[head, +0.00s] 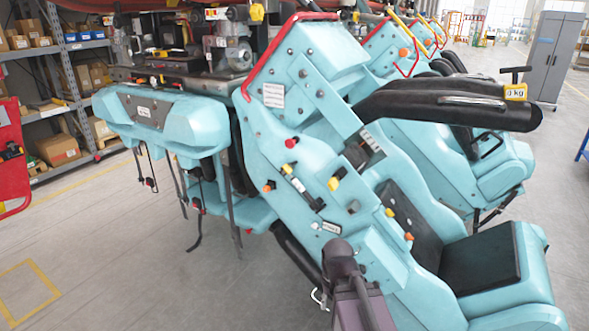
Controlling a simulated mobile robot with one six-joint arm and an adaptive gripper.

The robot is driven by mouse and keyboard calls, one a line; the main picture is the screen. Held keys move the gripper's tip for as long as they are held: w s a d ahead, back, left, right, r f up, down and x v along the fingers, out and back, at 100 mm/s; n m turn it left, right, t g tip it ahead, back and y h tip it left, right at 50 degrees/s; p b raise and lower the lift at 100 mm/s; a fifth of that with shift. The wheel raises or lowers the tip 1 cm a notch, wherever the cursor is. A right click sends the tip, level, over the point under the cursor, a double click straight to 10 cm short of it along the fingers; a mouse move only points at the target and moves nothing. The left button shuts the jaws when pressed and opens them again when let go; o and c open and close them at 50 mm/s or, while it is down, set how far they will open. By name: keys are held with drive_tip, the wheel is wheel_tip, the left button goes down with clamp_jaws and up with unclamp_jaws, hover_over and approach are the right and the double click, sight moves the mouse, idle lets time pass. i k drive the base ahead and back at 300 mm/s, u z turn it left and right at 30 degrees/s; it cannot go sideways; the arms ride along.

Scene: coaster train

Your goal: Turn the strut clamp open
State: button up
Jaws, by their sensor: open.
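The teal coaster car (300,110) hangs tilted in the middle of the head view. On its side panel are a red knob (291,142), a yellow knob (334,184), an orange knob (270,186) and a small black lever-like part (312,201). A black tube (295,252) slants down below the panel, with a thin silver hook (320,298) near its lower end. I cannot tell which part is the strut clamp. My purple-grey arm (352,290) rises from the bottom edge in front of the car.
A black padded restraint (445,106) juts out to the right above the black seat (482,258). More teal cars stand behind. Shelves with boxes (58,150) and a red frame (12,160) are at the left. The floor at lower left is clear.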

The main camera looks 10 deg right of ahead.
sight(287, 168)
drive_tip(key=z, duration=0.2)
drive_tip(key=k, duration=0.9)
drive_tip(key=u, duration=0.65)
drive_tip(key=i, duration=1)
drive_tip(key=u, duration=0.05)
